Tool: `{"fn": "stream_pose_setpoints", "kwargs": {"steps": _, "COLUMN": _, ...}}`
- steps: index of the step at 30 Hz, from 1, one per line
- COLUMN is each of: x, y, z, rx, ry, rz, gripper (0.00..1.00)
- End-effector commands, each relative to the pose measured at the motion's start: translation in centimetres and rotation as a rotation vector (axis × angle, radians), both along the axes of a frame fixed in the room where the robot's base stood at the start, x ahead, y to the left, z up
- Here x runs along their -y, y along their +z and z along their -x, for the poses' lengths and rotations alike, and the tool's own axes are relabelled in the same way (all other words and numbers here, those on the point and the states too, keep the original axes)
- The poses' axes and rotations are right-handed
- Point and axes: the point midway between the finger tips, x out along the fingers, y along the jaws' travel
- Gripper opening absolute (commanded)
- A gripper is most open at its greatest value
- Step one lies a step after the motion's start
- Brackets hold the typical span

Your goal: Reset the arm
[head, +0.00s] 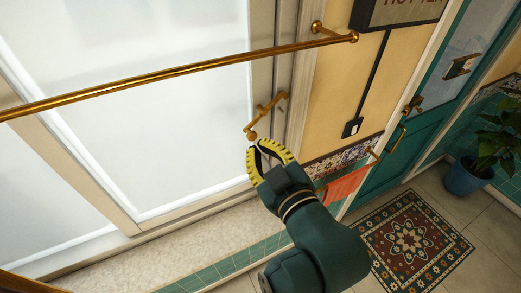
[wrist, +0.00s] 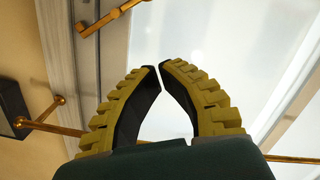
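My gripper (head: 258,147), with yellow ribbed fingers and dark inner pads, is near the middle of the head view, in front of the window frame. In the wrist view my gripper (wrist: 158,67) has its two fingertips nearly meeting, with a narrow gap between the curved pads and nothing held. A brass window handle (head: 266,114) is just above the fingertips in the head view. The handle also shows at the top left of the wrist view (wrist: 110,18). I cannot tell the exact distance between fingertips and handle.
A brass rail (head: 180,70) runs across the window. A pale sill (head: 190,228) lies below it. To the right are a teal door (head: 400,150), a patterned rug (head: 414,243), a potted plant (head: 495,150) and an orange cloth (head: 345,185).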

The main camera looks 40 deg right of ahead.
Motion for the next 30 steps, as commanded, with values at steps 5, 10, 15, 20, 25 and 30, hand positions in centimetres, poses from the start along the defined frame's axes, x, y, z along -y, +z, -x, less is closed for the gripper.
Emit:
{"fn": "stream_pose_setpoints", "kwargs": {"steps": 5, "x": 0.0, "y": 0.0, "z": 0.0, "rx": 0.0, "ry": 0.0, "rz": 0.0, "gripper": 0.0}}
{"fn": "stream_pose_setpoints", "kwargs": {"steps": 10, "x": 0.0, "y": 0.0, "z": 0.0, "rx": 0.0, "ry": 0.0, "rz": 0.0, "gripper": 0.0}}
{"fn": "stream_pose_setpoints", "kwargs": {"steps": 15, "x": -2.9, "y": 0.9, "z": -1.6, "rx": 0.017, "ry": 0.061, "rz": 0.005, "gripper": 0.0}}
{"fn": "stream_pose_setpoints", "kwargs": {"steps": 20, "x": -9.8, "y": 4.8, "z": -2.5, "rx": 0.126, "ry": 0.172, "rz": 0.03, "gripper": 0.0}}
{"fn": "stream_pose_setpoints", "kwargs": {"steps": 25, "x": -14.2, "y": 9.5, "z": -0.1, "rx": 0.278, "ry": 0.224, "rz": -0.051, "gripper": 0.0}}
{"fn": "stream_pose_setpoints", "kwargs": {"steps": 30, "x": -15.4, "y": 13.2, "z": 4.0, "rx": 0.421, "ry": 0.234, "rz": -0.203, "gripper": 0.0}}
